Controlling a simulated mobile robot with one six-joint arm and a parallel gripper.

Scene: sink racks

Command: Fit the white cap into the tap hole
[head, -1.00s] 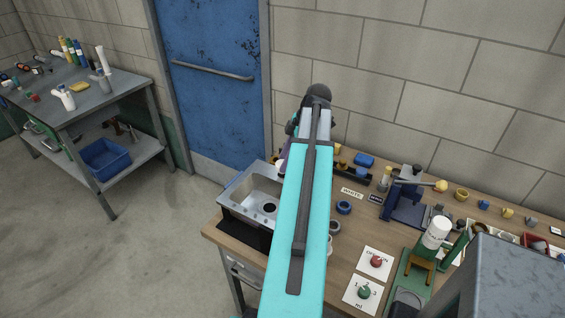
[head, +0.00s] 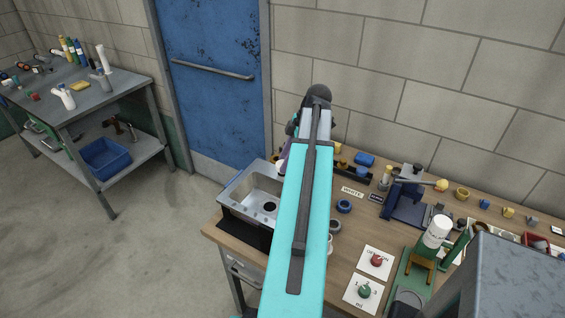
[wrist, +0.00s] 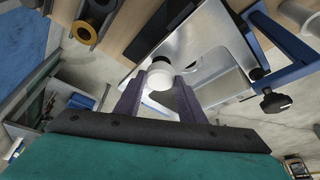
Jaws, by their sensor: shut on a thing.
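In the wrist view, the two purple fingers of my gripper (wrist: 158,94) are shut on the white cap (wrist: 159,77). The cap is round and sits between the fingertips, in front of the steel sink (wrist: 205,35). I cannot tell whether the cap touches the sink. My arm hides most of the gripper and the cap there.
The wooden bench (head: 313,253) holds a blue ring (head: 344,206), a blue clamp-like device (head: 405,208) and a white bottle (head: 437,232). A blue door (head: 213,85) stands behind. A second metal bench (head: 75,88) is at the left, with open floor between.

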